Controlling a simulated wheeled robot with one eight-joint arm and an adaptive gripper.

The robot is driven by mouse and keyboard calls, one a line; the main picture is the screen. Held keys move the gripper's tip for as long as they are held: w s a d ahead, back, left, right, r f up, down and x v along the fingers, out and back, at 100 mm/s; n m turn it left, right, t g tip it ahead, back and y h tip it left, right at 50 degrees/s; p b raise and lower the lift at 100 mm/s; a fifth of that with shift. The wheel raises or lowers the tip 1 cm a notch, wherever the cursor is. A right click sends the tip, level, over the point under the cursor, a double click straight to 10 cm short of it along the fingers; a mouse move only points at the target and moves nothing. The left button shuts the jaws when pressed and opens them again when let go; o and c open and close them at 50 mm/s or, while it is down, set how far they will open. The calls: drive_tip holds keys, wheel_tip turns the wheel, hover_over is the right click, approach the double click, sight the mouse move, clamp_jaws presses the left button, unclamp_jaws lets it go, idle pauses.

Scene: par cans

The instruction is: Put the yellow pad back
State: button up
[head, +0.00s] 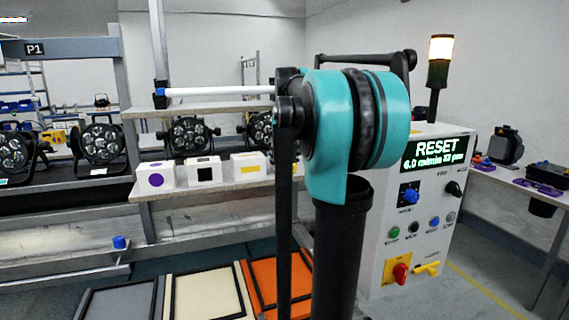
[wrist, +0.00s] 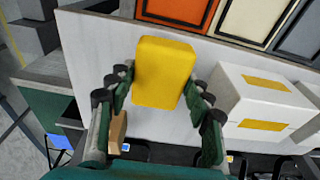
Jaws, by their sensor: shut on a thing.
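The yellow pad (wrist: 165,72) is a plain block with rounded edges, in the upper middle of the wrist view. My gripper (wrist: 160,90) is shut on it, one dark finger on each side. A pale shelf board lies behind the pad; I cannot tell whether the pad touches it. A white box (wrist: 235,88) with yellow rectangles on its top and side is just right of the gripper. In the head view a white box with a yellow mark (head: 250,170) stands on the shelf.
White boxes with a purple disc (head: 155,175) and a black square (head: 205,172) stand along the shelf (head: 185,193). Stage lamps stand behind. Framed grey, cream and orange panels (head: 205,290) lie below. A control cabinet (head: 420,200) reading RESET is at right.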

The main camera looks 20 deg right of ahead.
sight(286, 163)
drive_tip(key=shift+f, duration=0.25)
drive_tip(key=shift+f, duration=0.1)
drive_tip(key=o, duration=1)
wheel_tip(286, 163, up, 12)
drive_tip(key=s, duration=0.2)
